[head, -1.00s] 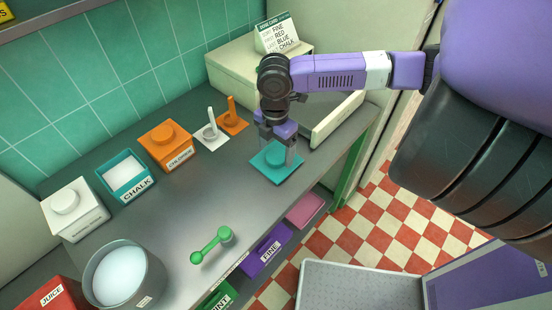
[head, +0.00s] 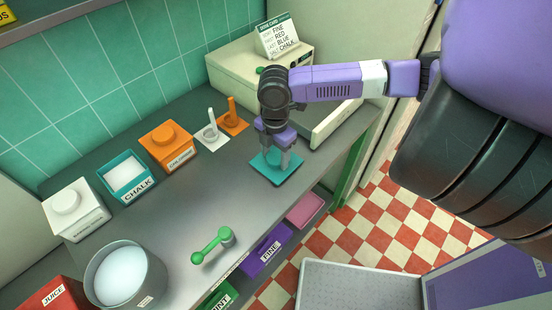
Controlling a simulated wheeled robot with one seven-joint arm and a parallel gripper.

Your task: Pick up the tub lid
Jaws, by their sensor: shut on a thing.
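The tub lid (head: 289,178) is a flat teal square with a round raised knob in its middle. It lies on the grey counter near its front edge, right of centre in the head view. My gripper (head: 277,161) points down over it, with its fingers on either side of the knob, shut on it. The lid looks flat on the counter or very close to it; I cannot tell whether there is a gap beneath. The open teal tub marked CHALK (head: 126,177) stands at the left with white contents showing.
A green scoop (head: 213,245) and a grey pot (head: 125,275) are at the front. A cream box (head: 230,68) carries a sign (head: 277,38).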

